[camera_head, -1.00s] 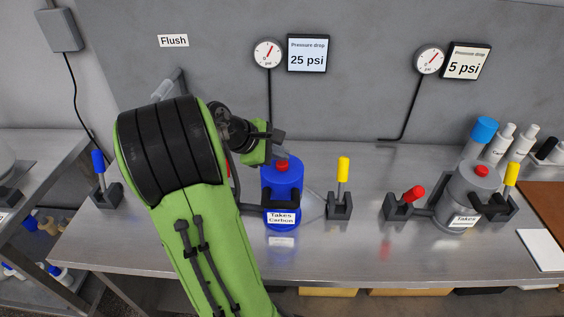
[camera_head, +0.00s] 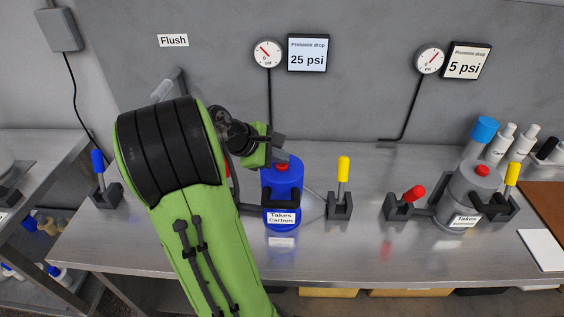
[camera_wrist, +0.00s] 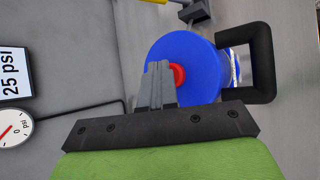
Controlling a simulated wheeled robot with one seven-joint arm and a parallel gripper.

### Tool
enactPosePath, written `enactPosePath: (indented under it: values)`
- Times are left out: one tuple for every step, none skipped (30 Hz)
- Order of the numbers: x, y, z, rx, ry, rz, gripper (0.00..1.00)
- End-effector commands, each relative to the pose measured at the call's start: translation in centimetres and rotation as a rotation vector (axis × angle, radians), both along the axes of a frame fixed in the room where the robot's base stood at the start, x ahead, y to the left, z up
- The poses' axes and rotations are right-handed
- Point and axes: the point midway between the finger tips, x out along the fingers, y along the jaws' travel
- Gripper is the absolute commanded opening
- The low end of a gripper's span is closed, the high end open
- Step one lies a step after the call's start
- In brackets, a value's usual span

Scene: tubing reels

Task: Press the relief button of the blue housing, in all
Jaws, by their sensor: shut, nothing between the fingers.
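The blue housing (camera_head: 284,197) stands upright on the bench, with a black handle and a label reading "Takes Carbon". Its red relief button (camera_head: 282,167) is on top. My gripper (camera_head: 284,154) is shut and empty, with its fingertips right at the button in the head view. In the wrist view, the grey fingers (camera_wrist: 157,86) overlap the red button (camera_wrist: 177,77) on the blue housing (camera_wrist: 207,66). They cover part of the button, and I cannot tell whether it is pressed in.
A yellow-handled valve (camera_head: 342,185) stands right of the blue housing. A grey housing (camera_head: 469,190) with a red-handled valve (camera_head: 407,200) is farther right. A blue-handled valve (camera_head: 101,180) is at left. A gauge (camera_head: 267,54) hangs beside a "25 psi" display (camera_head: 308,53).

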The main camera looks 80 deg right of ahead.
Motion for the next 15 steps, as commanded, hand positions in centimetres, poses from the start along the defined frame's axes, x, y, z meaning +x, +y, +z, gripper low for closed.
enactPosePath:
  values:
    - [0.0, 0.0, 0.0, 0.001, 0.000, 0.000, 0.00]
    - [0.0, 0.0, 0.0, 0.001, 0.000, 0.000, 0.00]
    - [0.0, 0.0, 0.0, 0.001, 0.000, 0.000, 0.00]
    - [0.0, 0.0, 0.0, 0.001, 0.000, 0.000, 0.00]
    - [0.0, 0.0, 0.0, 0.001, 0.000, 0.000, 0.00]
    - [0.0, 0.0, 0.0, 0.001, 0.000, 0.000, 0.00]
    - [0.0, 0.0, 0.0, 0.001, 0.000, 0.000, 0.00]
    - [0.0, 0.0, 0.1, 0.001, 0.000, 0.000, 0.00]
    - [0.0, 0.0, 0.2, 0.002, 0.001, 0.001, 0.00]
    - [0.0, 0.0, 0.4, 0.002, 0.001, 0.001, 0.00]
    - [0.0, 0.0, 0.5, 0.002, 0.001, 0.001, 0.00]
    - [0.0, 0.0, 0.8, 0.002, 0.001, 0.001, 0.00]
    - [0.0, 0.0, 1.0, 0.002, 0.001, 0.001, 0.00]
    - [0.0, 0.0, 1.1, 0.002, 0.001, 0.001, 0.00]
    - [0.0, 0.0, 1.4, 0.002, 0.002, 0.000, 0.00]
